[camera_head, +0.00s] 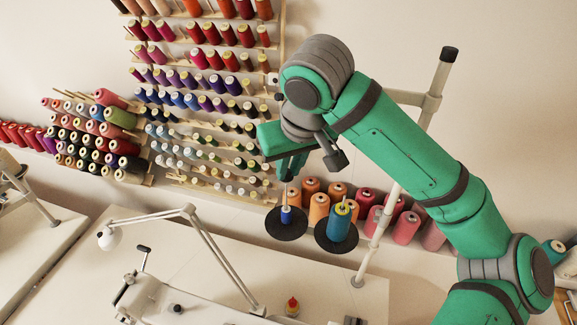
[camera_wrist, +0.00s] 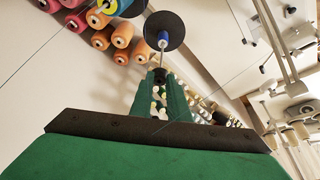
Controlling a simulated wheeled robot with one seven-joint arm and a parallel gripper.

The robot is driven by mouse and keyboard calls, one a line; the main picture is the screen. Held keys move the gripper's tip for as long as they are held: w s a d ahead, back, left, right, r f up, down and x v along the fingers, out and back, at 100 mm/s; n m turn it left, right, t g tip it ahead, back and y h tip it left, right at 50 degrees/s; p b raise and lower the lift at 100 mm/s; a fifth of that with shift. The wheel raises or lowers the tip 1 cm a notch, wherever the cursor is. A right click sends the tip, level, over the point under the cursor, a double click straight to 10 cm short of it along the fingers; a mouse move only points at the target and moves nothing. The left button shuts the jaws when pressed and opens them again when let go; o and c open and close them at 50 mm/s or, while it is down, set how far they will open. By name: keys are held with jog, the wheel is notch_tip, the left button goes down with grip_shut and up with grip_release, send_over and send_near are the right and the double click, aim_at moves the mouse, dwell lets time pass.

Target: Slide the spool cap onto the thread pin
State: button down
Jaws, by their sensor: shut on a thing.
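The spool cap, a small dark piece (camera_wrist: 158,74), sits between the fingertips of my gripper (camera_wrist: 158,82) in the wrist view. My gripper is shut on it. In the head view my gripper (camera_head: 288,172) points down above a blue thread spool (camera_head: 286,215) on a black disc (camera_head: 287,232); I cannot make out the cap there. The thin thread pin (camera_wrist: 161,57) sticks out of the blue spool (camera_wrist: 163,40) towards the cap in the wrist view. The cap looks close to the pin's tip; I cannot tell whether they touch.
A larger teal spool (camera_head: 339,222) stands on a second black disc (camera_head: 325,241) just right. Orange and red cones (camera_head: 319,208) line up behind. A thread rack (camera_head: 205,100) is on the wall. A pole (camera_head: 412,140) stands behind my arm. A lamp (camera_head: 190,212) stands over the table.

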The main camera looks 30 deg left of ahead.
jog(key=shift+f, duration=1.35)
jog(key=shift+f, duration=0.25)
jog(key=shift+f, duration=0.1)
dwell(0.4)
jog(key=c, duration=2)
grip_release()
jog(key=shift+c, duration=0.2)
send_near(288, 181)
jog(key=shift+v, duration=0.8)
jog(key=shift+w, duration=0.15)
